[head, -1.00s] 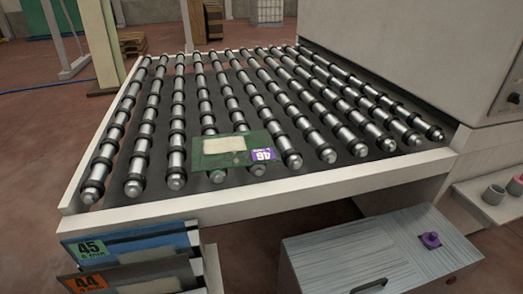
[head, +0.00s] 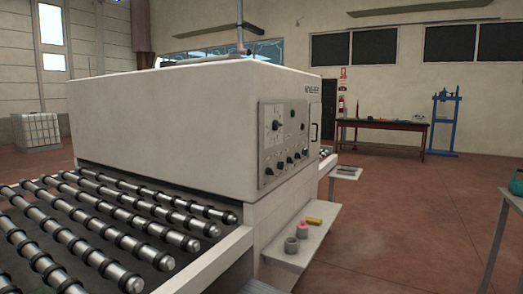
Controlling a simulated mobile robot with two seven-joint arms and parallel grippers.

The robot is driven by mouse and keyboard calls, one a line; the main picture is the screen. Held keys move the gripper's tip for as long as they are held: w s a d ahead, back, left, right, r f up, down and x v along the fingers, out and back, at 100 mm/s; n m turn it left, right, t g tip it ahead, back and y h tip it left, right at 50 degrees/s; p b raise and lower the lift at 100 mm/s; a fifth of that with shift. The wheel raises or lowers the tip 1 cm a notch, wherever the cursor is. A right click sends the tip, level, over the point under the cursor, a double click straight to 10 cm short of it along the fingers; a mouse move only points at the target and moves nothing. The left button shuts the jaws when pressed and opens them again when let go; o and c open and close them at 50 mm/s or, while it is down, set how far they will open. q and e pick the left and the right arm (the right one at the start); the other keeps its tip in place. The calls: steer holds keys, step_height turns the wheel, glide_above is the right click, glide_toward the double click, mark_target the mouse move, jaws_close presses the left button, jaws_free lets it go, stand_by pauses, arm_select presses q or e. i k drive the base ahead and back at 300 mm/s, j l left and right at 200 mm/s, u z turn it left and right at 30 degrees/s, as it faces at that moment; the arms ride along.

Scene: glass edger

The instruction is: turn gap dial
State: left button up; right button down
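The glass edger (head: 190,110) is a large pale machine box in the middle of the head view. Its grey control panel (head: 284,140) is on the side facing right, with several dark knobs and small dials. A round dial with a light plate (head: 277,125) sits at the panel's upper left. I cannot read the labels, so I cannot tell which knob is the gap dial. Neither of my grippers shows in the view.
The roller conveyor (head: 90,235) runs into the machine at left. A small shelf (head: 305,245) below the panel holds cups and a yellow item (head: 314,221). Open red floor (head: 400,215) lies to the right. A workbench (head: 380,128) and a blue press (head: 445,120) stand behind.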

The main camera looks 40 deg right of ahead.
mark_target(276, 125)
steer(key=z, duration=1.65)
steer(key=i+l, duration=0.55)
steer(key=i, duration=0.15)
steer(key=i+l, duration=0.55)
steer(key=i, duration=0.15)
steer(key=i+l+z, duration=0.1)
steer(key=i+l, duration=0.45)
steer(key=i, duration=0.15)
